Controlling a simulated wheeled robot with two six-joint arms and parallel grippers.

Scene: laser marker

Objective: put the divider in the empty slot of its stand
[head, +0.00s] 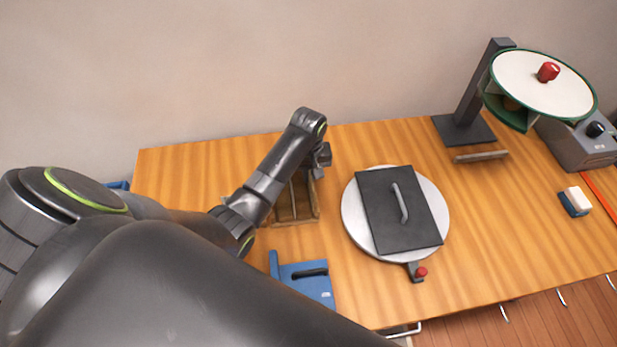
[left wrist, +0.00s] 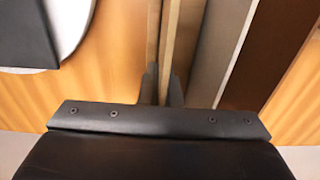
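The wooden stand (head: 295,221) is at the left-middle of the table, partly hidden by my left arm in the head view. My left gripper (head: 322,158) is over its far right part, its fingers largely hidden there. In the left wrist view the two fingers of the left gripper (left wrist: 163,88) are close together on either side of a thin tan wooden strip. This strip looks like the divider (left wrist: 171,35). It lies beside the stand's parallel walls and panels (left wrist: 270,45). I cannot see its lower edge. My right gripper is not in view.
Right of the stand are a white round plate (head: 436,235) and a black slab (head: 385,225) with a handle. A blue object (head: 313,288) lies in front of the stand. A grey post stand (head: 468,130) is at the back right.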

